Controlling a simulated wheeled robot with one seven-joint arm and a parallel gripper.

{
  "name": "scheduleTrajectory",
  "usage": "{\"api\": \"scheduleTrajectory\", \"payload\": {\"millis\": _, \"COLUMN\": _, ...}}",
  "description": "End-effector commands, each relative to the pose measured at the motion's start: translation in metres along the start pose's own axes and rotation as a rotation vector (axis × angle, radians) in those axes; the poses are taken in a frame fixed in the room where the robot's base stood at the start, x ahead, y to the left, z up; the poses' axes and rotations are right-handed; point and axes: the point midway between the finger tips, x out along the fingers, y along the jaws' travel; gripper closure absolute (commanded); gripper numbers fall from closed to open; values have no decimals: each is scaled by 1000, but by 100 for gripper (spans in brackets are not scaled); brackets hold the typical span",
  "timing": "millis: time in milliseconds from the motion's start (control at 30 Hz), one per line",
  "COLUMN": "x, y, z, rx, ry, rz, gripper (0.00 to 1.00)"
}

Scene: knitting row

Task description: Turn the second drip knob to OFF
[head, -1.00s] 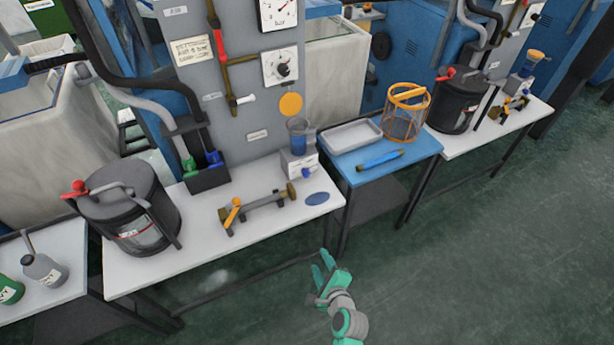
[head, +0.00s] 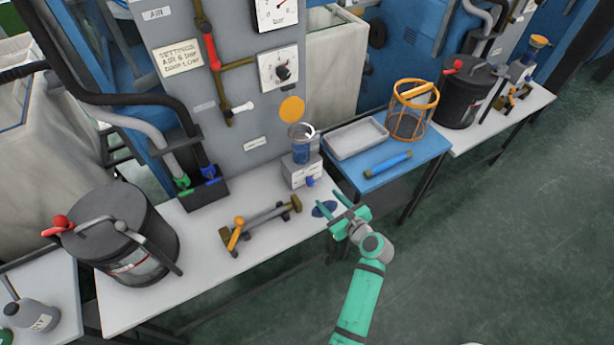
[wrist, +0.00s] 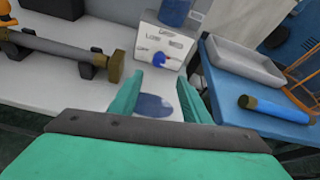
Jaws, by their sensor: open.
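A drip unit (head: 302,172) stands on the near white table, a white box with a clear cup of blue liquid on top. Its blue knob (head: 310,181) is on the front face. My gripper (head: 335,203) is open and empty, in front of the near unit and apart from the knob. It also shows in the wrist view (wrist: 159,86).
A dark blue oval (head: 323,208) lies on the white table (head: 200,250) beneath my fingers. A brass-ended bar (head: 265,220) lies left. A blue table (head: 360,188) at right holds a grey tray (head: 355,139), a blue tube (head: 388,165) and an orange basket (head: 410,112).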

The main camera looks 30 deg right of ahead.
Motion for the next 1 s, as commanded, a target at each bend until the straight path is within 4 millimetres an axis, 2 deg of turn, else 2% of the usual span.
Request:
{"api": "scheduleTrajectory", "payload": {"millis": 167, "x": 11, "y": 3, "z": 3, "rx": 4, "ry": -3, "rz": 9, "gripper": 57}}
{"api": "scheduleTrajectory", "payload": {"millis": 267, "x": 24, "y": 4, "z": 4, "rx": 2, "ry": -4, "rz": 12, "gripper": 57}}
{"api": "scheduleTrajectory", "payload": {"millis": 500, "x": 67, "y": 3, "z": 3, "rx": 1, "ry": -3, "rz": 10, "gripper": 57}}
{"api": "scheduleTrajectory", "payload": {"millis": 700, "x": 95, "y": 3, "z": 3, "rx": 1, "ry": -3, "rz": 8, "gripper": 57}}
{"api": "scheduleTrajectory", "payload": {"millis": 1000, "x": 110, "y": 2, "z": 2, "rx": 2, "ry": -2, "rz": 5, "gripper": 57}}
